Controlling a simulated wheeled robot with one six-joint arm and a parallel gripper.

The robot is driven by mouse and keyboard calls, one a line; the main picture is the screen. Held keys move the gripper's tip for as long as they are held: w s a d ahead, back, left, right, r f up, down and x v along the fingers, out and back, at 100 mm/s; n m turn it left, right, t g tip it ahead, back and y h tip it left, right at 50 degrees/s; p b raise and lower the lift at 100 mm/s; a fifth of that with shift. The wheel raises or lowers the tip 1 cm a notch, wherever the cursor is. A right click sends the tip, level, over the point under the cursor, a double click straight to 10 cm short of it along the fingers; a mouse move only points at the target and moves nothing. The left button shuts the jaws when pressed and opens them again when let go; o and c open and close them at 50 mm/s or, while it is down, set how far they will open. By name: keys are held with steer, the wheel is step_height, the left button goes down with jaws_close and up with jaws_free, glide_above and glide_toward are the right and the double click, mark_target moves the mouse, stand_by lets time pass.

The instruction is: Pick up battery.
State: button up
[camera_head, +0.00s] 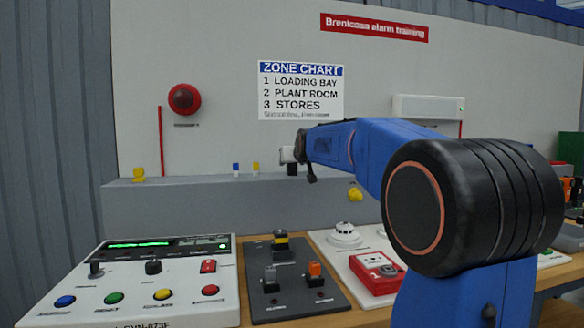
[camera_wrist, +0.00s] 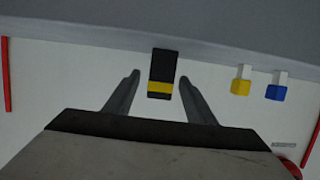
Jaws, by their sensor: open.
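A black block with a yellow band (camera_wrist: 162,72), which looks like the battery, shows in the wrist view between the two fingers of my gripper (camera_wrist: 159,79). The fingers are open, one on each side, with visible gaps to the block. I cannot tell how far the block is in depth. In the head view my gripper (camera_head: 289,156) is above the grey ledge, right of the small blue and yellow pieces, and largely hides what is there. A similar black and yellow block (camera_head: 281,241) stands on the dark panel below.
A blue-and-white piece (camera_head: 236,169) and a yellow-and-white piece (camera_head: 255,168) stand on the grey ledge (camera_head: 190,200). A control panel (camera_head: 60,290), a dark switch panel (camera_head: 262,312) and a red call point (camera_head: 376,275) lie on the bench. A yellow knob (camera_head: 355,194) sticks out of the ledge front.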

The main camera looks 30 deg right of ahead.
steer(key=shift+x, duration=2.6)
steer(key=shift+r, duration=0.2)
jaws_close()
steer(key=shift+r, duration=0.1)
steer(key=shift+s+a+r, duration=0.1)
steer(key=shift+s+r, duration=0.05)
steer(key=shift+r, duration=0.4)
step_height(320, 180, up, 6)
steer(key=shift+f, duration=0.1)
steer(key=s+a, duration=0.2)
steer(key=s, duration=0.7)
steer(key=s+a, duration=0.3)
steer(key=s, duration=0.7)
steer(key=shift+a, duration=0.2)
